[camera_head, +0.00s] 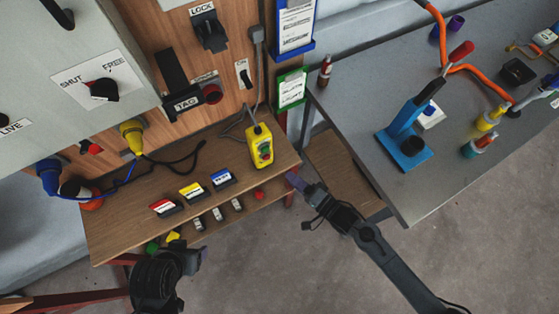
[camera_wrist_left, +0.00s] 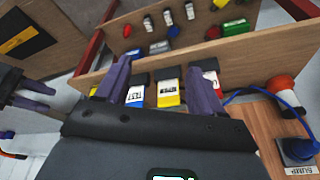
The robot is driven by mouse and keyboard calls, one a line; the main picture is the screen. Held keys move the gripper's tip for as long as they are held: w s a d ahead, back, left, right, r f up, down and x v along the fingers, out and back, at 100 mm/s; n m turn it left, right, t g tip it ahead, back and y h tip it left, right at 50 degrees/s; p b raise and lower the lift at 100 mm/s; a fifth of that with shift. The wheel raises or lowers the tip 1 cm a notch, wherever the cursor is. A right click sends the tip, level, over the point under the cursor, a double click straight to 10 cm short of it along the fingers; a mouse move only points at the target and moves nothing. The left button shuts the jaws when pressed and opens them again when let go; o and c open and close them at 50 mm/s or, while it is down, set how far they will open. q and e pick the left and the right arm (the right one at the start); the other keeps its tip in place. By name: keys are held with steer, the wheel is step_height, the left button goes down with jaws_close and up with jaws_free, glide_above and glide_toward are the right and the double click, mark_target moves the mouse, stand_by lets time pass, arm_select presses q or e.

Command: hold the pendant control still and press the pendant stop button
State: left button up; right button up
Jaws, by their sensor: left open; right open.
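The yellow pendant control (camera_head: 260,146) lies on the wooden shelf near its right end, with a grey cable running up from it. Its face carries small green and red buttons; the printing is too small to read. My right gripper (camera_head: 296,181) is open and empty just off the shelf's right end, below and right of the pendant and apart from it. My left gripper (camera_head: 203,252) is low in front of the shelf, far from the pendant; its open, empty fingers show in the left wrist view (camera_wrist_left: 160,82). The pendant cannot be made out in that view.
The shelf (camera_head: 118,222) holds red, yellow and blue labelled blocks (camera_head: 192,190) and several small items along its front. Yellow (camera_head: 132,137) and blue (camera_head: 48,176) plugs with cables are at left. A grey table (camera_head: 350,92) with tools stands at right.

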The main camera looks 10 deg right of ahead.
arm_select(q)
steer(key=shift+o, duration=1.1)
steer(key=shift+w, duration=0.15)
steer(key=shift+o, duration=0.9)
steer(key=shift+w+d+r, duration=0.1)
steer(key=shift+w, duration=0.2)
steer(key=w+d+f+m+t+h, duration=0.1)
steer(key=w+d+f+m+h, duration=0.1)
steer(key=w+d+m+h, duration=0.3)
steer(key=w+d+f+h, duration=0.2)
steer(key=d+f+h, duration=0.1)
steer(key=d, duration=0.5)
steer(key=w+d+f+m+t+h, duration=0.1)
steer(key=w+d+f+m+h, duration=0.1)
steer(key=w+d+m+h, duration=0.3)
steer(key=m+g, duration=0.1)
steer(key=m, duration=0.1)
glide_toward(263, 131)
steer(key=shift+s+a+f+y, duration=0.15)
steer(key=shift+f+y, duration=0.15)
steer(key=shift+f, duration=0.3)
steer(key=x, duration=1)
steer(key=shift+w+d+r, duration=0.25)
steer(key=shift+w+d, duration=0.05)
steer(key=shift+w, duration=0.15)
